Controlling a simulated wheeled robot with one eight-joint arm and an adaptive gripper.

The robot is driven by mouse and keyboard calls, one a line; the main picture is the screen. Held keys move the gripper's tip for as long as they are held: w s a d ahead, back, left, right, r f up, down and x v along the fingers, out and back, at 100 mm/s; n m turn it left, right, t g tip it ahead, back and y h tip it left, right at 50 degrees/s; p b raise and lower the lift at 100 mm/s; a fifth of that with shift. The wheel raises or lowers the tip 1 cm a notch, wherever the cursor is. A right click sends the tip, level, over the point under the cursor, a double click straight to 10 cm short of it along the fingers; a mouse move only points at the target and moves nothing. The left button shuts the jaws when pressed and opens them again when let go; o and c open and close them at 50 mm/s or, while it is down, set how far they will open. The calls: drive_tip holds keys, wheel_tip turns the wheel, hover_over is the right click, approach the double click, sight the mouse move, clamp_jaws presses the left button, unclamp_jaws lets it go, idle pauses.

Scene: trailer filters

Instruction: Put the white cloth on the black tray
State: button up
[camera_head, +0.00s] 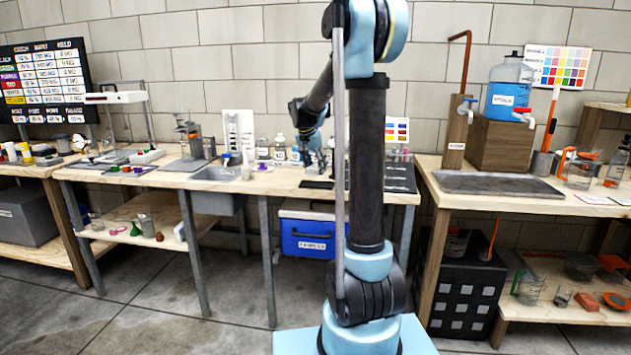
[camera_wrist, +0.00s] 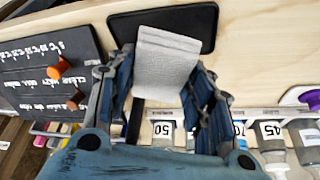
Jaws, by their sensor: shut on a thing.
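The white cloth (camera_wrist: 168,62) is a pale, flat folded piece between the fingers of my gripper (camera_wrist: 163,88) in the wrist view. My gripper is shut on its near part, and its far edge sticks out past the fingertips. The black tray (camera_wrist: 204,22) is a flat dark rectangle with rounded corners on the wooden bench. The cloth's far end overlaps the tray in this view; I cannot tell whether they touch.
A black board (camera_wrist: 45,65) with white writing and orange pegs lies beside the tray. A row of numbered bottles (camera_wrist: 270,135) stands close to my gripper on the tray's other side. A purple-rimmed item (camera_wrist: 300,96) is at the right. Bare wood (camera_wrist: 265,50) lies right of the tray.

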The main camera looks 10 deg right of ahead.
sight(316, 185)
drive_tip(key=shift+d+f, duration=0.1)
drive_tip(key=shift+f, duration=2.4)
drive_tip(key=o, duration=1.1)
drive_tip(key=shift+s, duration=0.1)
drive_tip(key=v, duration=1.2)
drive_tip(key=s+d+f+n, duration=0.2)
drive_tip(key=s, duration=1)
drive_tip(key=s+f+n+y, duration=0.1)
drive_tip(key=s+f+n, duration=0.1)
drive_tip(key=s+f, duration=0.3)
drive_tip(key=s+f+n+y, duration=0.1)
drive_tip(key=s+f, duration=0.5)
drive_tip(key=s, duration=0.8)
drive_tip(key=s+d+f+n+g, duration=0.1)
drive_tip(key=s+f+n, duration=0.2)
drive_tip(key=s+f, duration=0.3)
drive_tip(key=shift+s+d+y, duration=0.15)
drive_tip(key=shift+s+y, duration=0.25)
drive_tip(key=shift+s, duration=1.5)
